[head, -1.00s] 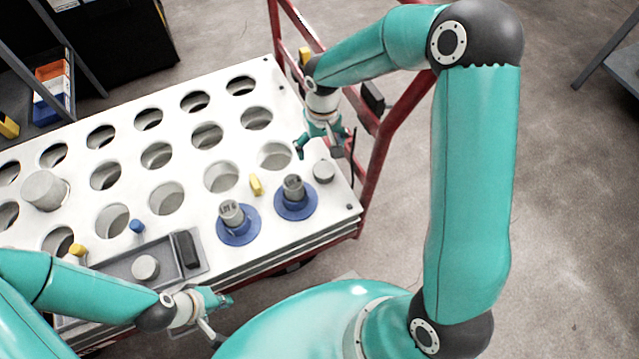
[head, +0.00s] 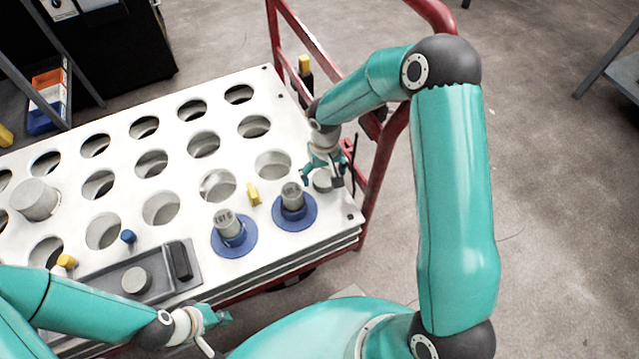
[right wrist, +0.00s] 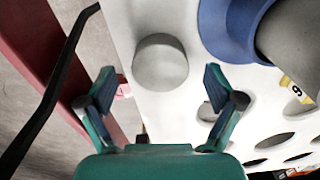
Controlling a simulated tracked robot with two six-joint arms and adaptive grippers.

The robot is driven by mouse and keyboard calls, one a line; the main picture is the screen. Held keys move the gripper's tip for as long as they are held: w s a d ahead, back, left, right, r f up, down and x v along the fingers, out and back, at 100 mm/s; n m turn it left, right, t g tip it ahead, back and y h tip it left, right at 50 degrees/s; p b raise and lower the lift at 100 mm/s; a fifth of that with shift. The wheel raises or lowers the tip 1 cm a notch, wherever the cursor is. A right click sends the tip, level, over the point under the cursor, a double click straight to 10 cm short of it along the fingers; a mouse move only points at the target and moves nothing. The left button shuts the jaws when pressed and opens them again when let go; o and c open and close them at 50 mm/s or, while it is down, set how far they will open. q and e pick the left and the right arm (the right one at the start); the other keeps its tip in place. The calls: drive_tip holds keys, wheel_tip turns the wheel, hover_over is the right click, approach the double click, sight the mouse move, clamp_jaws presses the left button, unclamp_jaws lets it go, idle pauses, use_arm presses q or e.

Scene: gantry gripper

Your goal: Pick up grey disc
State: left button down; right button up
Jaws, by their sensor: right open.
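A grey disc (head: 322,181) stands on the white holed table top near its right corner. In the right wrist view the disc (right wrist: 160,62) shows round and whole, just ahead of the fingertips and roughly centred between them. My right gripper (head: 321,176) is open above the disc, its fingers apart and empty. The open fingers also show in the right wrist view (right wrist: 158,78). A second grey disc (head: 136,279) lies in the grey tray (head: 105,294) at the front. My left gripper (head: 220,331) is open and empty at the table's front edge.
Two blue flanged pieces (head: 294,212) (head: 233,238) with grey cylinders stand left of the disc. A red frame (head: 383,150) and a thin black rod (head: 353,162) rise close to my right gripper. A large grey cylinder (head: 35,200) stands at left.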

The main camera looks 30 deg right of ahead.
drive_tip(key=shift+f, duration=0.45)
drive_tip(key=c, duration=1.4)
drive_tip(key=shift+r, duration=0.15)
